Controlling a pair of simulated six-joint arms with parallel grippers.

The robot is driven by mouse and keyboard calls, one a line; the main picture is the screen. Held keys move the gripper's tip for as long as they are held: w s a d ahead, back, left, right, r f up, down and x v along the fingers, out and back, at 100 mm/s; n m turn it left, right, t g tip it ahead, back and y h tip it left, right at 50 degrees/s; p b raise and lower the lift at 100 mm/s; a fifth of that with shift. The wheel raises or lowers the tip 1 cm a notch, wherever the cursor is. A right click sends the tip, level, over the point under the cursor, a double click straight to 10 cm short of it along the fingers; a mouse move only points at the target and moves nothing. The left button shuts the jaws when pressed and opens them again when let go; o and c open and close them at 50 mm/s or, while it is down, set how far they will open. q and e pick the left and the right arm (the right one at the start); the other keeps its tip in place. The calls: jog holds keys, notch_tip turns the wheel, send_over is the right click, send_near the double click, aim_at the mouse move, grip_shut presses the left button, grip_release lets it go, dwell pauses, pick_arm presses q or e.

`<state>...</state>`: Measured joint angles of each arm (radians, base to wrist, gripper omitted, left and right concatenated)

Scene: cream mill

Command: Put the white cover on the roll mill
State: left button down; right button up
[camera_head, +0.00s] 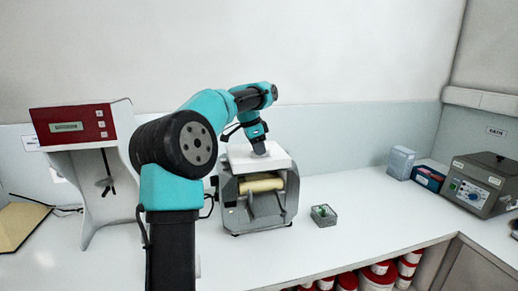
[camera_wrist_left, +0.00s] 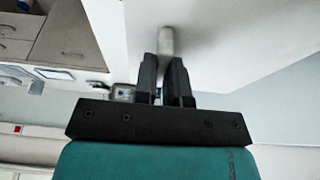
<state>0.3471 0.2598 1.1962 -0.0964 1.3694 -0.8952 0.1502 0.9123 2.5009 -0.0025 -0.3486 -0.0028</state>
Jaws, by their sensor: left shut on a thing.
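The roll mill (camera_head: 284,207) stands on the white bench in the middle of the head view, with pale rollers showing at its open front. The flat white cover (camera_head: 278,163) is level over the top of the mill; I cannot tell whether it rests there or hangs slightly above. My left gripper (camera_head: 259,150) is above the cover, shut on its handle. In the left wrist view the fingers (camera_wrist_left: 166,75) close around the pale handle (camera_wrist_left: 167,40), and the white cover (camera_wrist_left: 235,45) spreads beyond them. My right gripper is not in view.
A red-and-white stirrer device (camera_head: 75,126) stands at the left. Boxes (camera_head: 400,162) and a grey bath unit (camera_head: 480,183) stand at the far right. The bench between is clear.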

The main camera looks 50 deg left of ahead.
pick_arm(q)
jog(key=shift+f, duration=0.65)
dwell(1.4)
jog(key=c, duration=1.1)
grip_release()
jog(key=shift+r, duration=0.15)
jog(key=v, duration=1.7)
